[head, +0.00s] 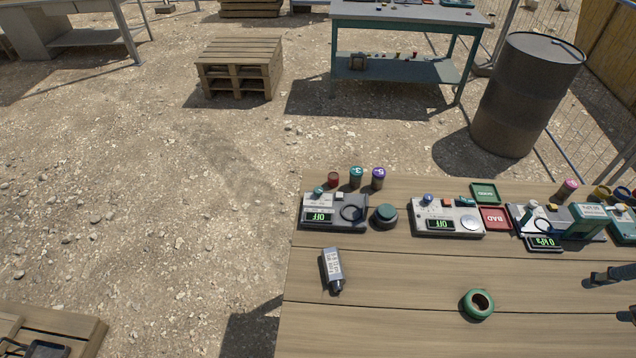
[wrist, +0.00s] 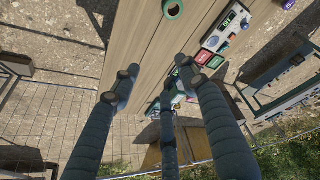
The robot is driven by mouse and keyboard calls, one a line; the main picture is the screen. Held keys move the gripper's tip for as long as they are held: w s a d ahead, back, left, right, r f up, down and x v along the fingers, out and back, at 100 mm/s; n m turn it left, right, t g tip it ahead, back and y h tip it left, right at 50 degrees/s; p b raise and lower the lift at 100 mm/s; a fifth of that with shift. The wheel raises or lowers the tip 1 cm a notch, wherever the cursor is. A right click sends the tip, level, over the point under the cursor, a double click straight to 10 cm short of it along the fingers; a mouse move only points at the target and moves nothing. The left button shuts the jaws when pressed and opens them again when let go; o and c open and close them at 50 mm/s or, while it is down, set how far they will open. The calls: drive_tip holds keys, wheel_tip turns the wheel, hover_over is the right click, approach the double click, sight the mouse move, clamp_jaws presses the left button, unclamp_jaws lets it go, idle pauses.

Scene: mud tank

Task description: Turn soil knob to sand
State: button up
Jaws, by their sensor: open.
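No label reading soil or sand is legible, so I cannot tell which knob is the soil knob or where it points. In the head view, the left device (head: 345,222) has a teal knob (head: 318,191) and a display reading OFF. The middle device (head: 455,232) has a blue knob (head: 428,199) and also reads OFF. A right device (head: 545,242) reads 0 kPa. My gripper (head: 615,293) is at the right edge, partly cut off, apart from these devices. In the wrist view, my gripper (wrist: 155,82) has its dark fingers spread and empty above the table's edge.
Green (head: 484,193) and red (head: 495,217) trays lie near the middle device. The table's front middle is mostly clear.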

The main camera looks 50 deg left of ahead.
drive_tip(key=w+a+r+n+g+p, duration=0.1)
drive_tip(key=w+a+n+p, duration=0.1)
drive_tip(key=w+a, duration=0.45)
drive_tip(key=w+a+r+n+p, duration=0.15)
drive_tip(key=w+a, duration=0.25)
drive_tip(key=a, duration=0.5)
drive_tip(key=w+a+f+n+g+p, duration=0.1)
drive_tip(key=w+a+f+n+p, duration=0.15)
drive_tip(key=a, duration=0.65)
drive_tip(key=w+a+f+n+p, duration=0.1)
drive_tip(key=a+n+p, duration=0.15)
drive_tip(key=a, duration=0.65)
drive_tip(key=n+g+h+p, duration=0.1)
drive_tip(key=n+g+p, duration=0.1)
drive_tip(key=n+p, duration=0.6)
hover_over(318, 189)
drive_tip(key=b, duration=0.1)
wheel_tip(318, 189, down, 22)
drive_tip(key=shift+r+n, duration=0.25)
drive_tip(key=shift+n, duration=0.1)
drive_tip(key=shift+f, duration=0.1)
wheel_tip(318, 189, down, 14)
drive_tip(key=shift+r, duration=0.2)
